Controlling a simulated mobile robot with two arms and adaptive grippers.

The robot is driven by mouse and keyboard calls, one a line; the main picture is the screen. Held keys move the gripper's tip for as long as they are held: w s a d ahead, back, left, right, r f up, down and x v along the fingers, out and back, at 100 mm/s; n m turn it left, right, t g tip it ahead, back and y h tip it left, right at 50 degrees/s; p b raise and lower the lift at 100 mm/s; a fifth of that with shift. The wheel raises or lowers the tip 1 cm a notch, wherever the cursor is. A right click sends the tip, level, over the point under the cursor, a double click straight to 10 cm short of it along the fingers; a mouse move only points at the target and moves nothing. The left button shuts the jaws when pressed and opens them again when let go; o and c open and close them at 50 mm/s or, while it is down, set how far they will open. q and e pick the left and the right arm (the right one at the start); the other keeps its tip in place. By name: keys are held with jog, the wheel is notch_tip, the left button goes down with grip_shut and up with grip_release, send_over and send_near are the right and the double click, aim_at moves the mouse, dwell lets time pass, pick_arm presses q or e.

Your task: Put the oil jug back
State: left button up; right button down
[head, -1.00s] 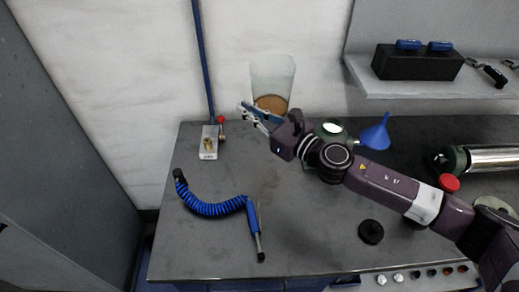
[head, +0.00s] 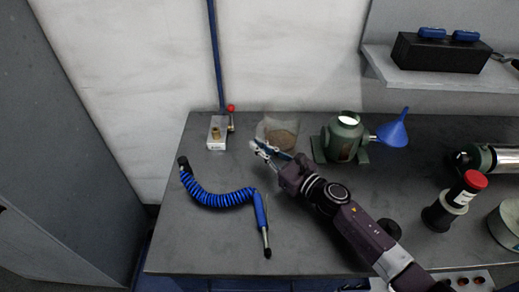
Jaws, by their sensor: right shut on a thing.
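The oil jug (head: 281,131) is a clear, see-through container with brown oil in its lower part. It stands upright at the back of the grey workbench (head: 330,230), near the wall. My right gripper (head: 266,149) is at the near side of the jug and is shut on it. The fingers hide part of the jug's lower front. I cannot tell whether its base touches the bench. My left gripper is not in view.
A coiled blue air hose (head: 220,199) lies in front. A red-capped bottle (head: 452,203) stands right.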

jog(key=shift+f, duration=0.15)
jog(key=shift+f, duration=0.15)
jog(key=c, duration=2.1)
grip_release()
